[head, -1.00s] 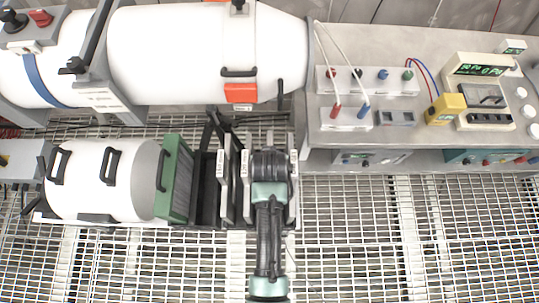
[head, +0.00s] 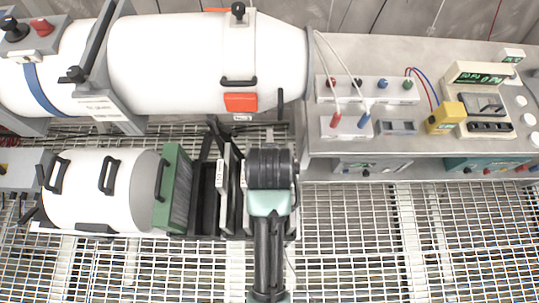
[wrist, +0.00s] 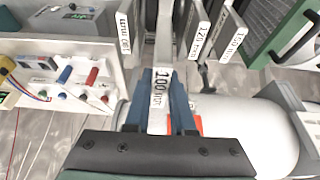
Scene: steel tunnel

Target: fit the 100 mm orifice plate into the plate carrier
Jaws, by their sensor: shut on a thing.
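In the wrist view my gripper (wrist: 163,76) is shut on the upper end of a thin grey plate whose white label (wrist: 160,90) reads 100 mm. This orifice plate (wrist: 164,40) runs away from the fingers, and its far part is hard to make out. In the head view my wrist (head: 269,168) hides the fingers and the held plate, over the right part of the plate rack (head: 205,212). I cannot tell for sure which part is the plate carrier; a grey labelled frame (head: 98,100) stands around the large white tube at upper left.
Plates labelled 120 mm (wrist: 197,40) and 150 mm (wrist: 233,45) stand to the right of the held plate; another plate (wrist: 124,33) stands to its left. A green-framed panel (head: 176,190) borders the rack. An instrument bench (head: 330,150) stands at right. The grating (head: 370,240) in front is open.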

